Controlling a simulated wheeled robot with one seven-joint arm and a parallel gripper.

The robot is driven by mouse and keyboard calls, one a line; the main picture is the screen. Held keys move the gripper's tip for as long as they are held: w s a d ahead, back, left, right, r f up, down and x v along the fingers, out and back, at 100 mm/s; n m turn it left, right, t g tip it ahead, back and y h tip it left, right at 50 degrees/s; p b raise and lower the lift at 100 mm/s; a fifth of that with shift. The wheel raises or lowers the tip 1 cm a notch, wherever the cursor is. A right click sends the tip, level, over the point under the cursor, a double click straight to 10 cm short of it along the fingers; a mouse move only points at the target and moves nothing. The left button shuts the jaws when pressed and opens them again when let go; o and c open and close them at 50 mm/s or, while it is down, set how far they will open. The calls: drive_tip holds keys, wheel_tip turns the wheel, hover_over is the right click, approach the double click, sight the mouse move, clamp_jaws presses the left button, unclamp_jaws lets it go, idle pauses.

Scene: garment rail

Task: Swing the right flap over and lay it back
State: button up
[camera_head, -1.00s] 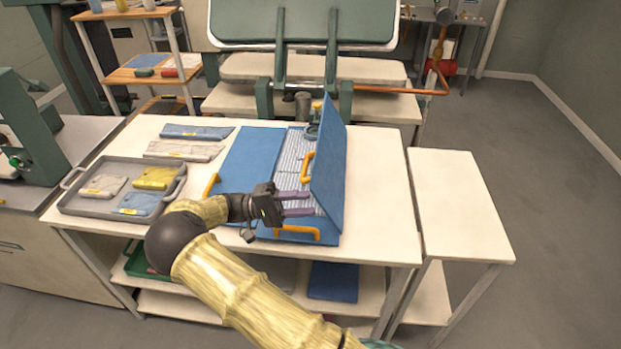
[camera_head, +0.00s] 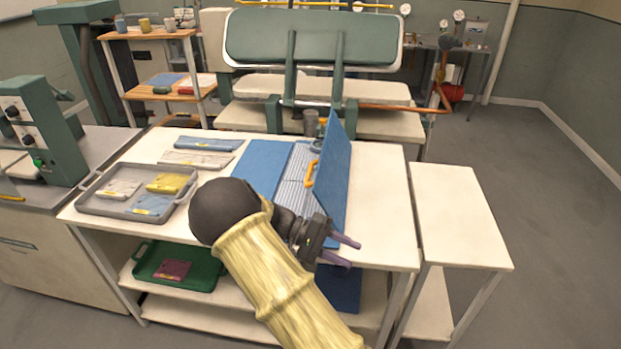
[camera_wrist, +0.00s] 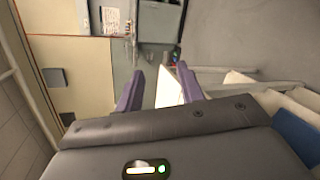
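The blue folding board (camera_head: 262,165) lies on the white table. Its right flap (camera_head: 337,178) stands up steeply at the board's right side, with an orange handle (camera_head: 311,173) on its left-facing side. A striped grey-white garment (camera_head: 297,167) lies flat on the board's middle. My gripper (camera_head: 342,252) is in front of the board's near right corner, with its purple fingers pointing right. The fingers are apart and empty, as the wrist view (camera_wrist: 163,90) also shows. My arm hides the board's near part. Whether the gripper touches the flap cannot be told.
A grey tray (camera_head: 100,207) with folded garments is at the table's left, and two folded garments (camera_head: 208,144) lie behind it. A press (camera_head: 312,40) stands behind the table. The white side table (camera_head: 460,215) at right is bare. The table right of the flap (camera_head: 383,190) is clear.

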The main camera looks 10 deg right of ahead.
drive_tip(key=s+a+f+t+y+b, duration=0.2)
drive_tip(key=s+t+y+b, duration=0.1)
drive_tip(key=s+t+y, duration=0.2)
drive_tip(key=s+a+f+n+t+y+b, duration=0.1)
drive_tip(key=s+a+t+y+b, duration=0.1)
drive_tip(key=s+t+y+b, duration=0.2)
drive_tip(key=s+t+y, duration=0.1)
drive_tip(key=s+y, duration=0.1)
drive_tip(key=y, duration=0.1)
drive_tip(key=shift+s+f+y, duration=0.3)
drive_tip(key=shift+f+y, duration=0.1)
